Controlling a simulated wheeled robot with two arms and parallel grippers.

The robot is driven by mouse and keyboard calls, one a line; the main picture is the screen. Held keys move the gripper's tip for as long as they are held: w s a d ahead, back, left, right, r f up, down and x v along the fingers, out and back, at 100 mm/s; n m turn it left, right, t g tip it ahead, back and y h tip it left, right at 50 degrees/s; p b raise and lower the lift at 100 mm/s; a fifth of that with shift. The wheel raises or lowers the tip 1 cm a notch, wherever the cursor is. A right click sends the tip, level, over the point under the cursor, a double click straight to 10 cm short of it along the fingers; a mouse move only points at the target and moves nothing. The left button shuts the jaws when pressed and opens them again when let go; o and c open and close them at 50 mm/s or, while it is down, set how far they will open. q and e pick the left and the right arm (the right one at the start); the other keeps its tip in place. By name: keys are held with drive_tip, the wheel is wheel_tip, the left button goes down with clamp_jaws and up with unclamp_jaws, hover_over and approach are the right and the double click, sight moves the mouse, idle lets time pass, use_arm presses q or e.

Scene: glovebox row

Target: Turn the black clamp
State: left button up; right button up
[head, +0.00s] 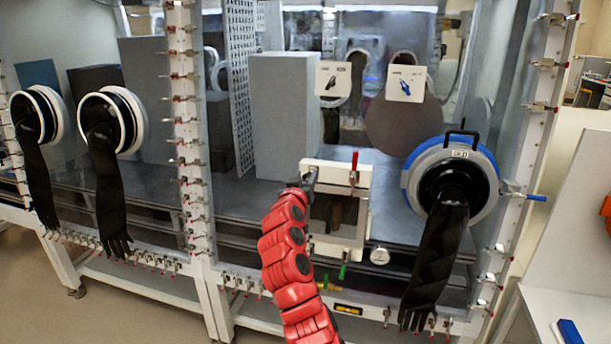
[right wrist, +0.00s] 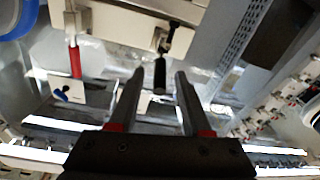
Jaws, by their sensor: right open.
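The black clamp (right wrist: 160,72) shows in the right wrist view as a dark handle hanging from a metal bracket on a pale frame. My right gripper (right wrist: 159,78) is open, with one finger on each side of the handle's end in this view. I see a gap on both sides, and I cannot tell the depth between them. In the head view my red right arm reaches up to the small white-framed door, where my right gripper (head: 306,184) covers most of the clamp's place. My left gripper is not in view.
A red-handled clamp (head: 354,168) is on the same door frame (head: 336,172), to the right. Below are a green handle (head: 342,271) and a round gauge (head: 380,256). A black glove (head: 437,255) hangs from the blue-ringed port (head: 410,183) at right.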

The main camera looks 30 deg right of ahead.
clamp_jaws()
idle(1.4)
